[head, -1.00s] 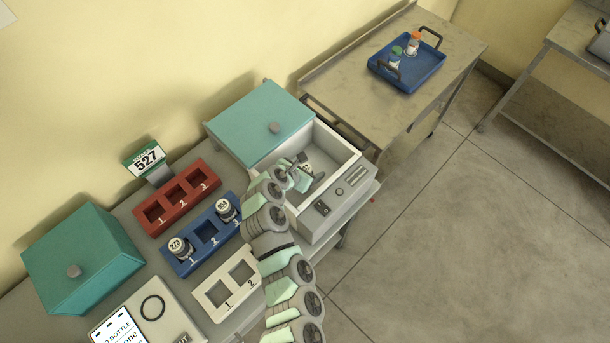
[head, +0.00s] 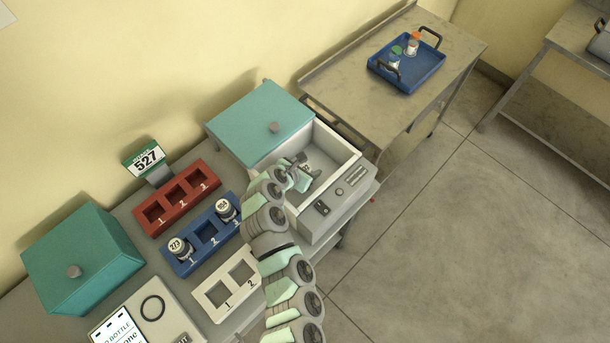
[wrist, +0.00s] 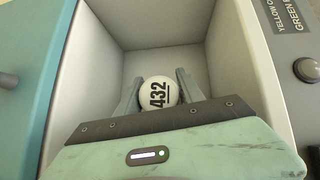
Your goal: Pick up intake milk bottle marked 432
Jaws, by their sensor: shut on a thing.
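The bottle marked 432 (wrist: 158,92) shows its white round cap with black digits in the wrist view. It is between the two fingers of my gripper (wrist: 158,88), which is shut on it. The bottle and fingers are inside the white-walled open box of the incubator (head: 340,147). In the head view my gripper (head: 304,172) reaches down into this box, and the bottle is hidden there. The bottle's body below its cap is hidden in the wrist view.
A red rack (head: 176,197) and white rack (head: 227,285) are empty. A blue tray (head: 424,73) with bottles stands on the back table.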

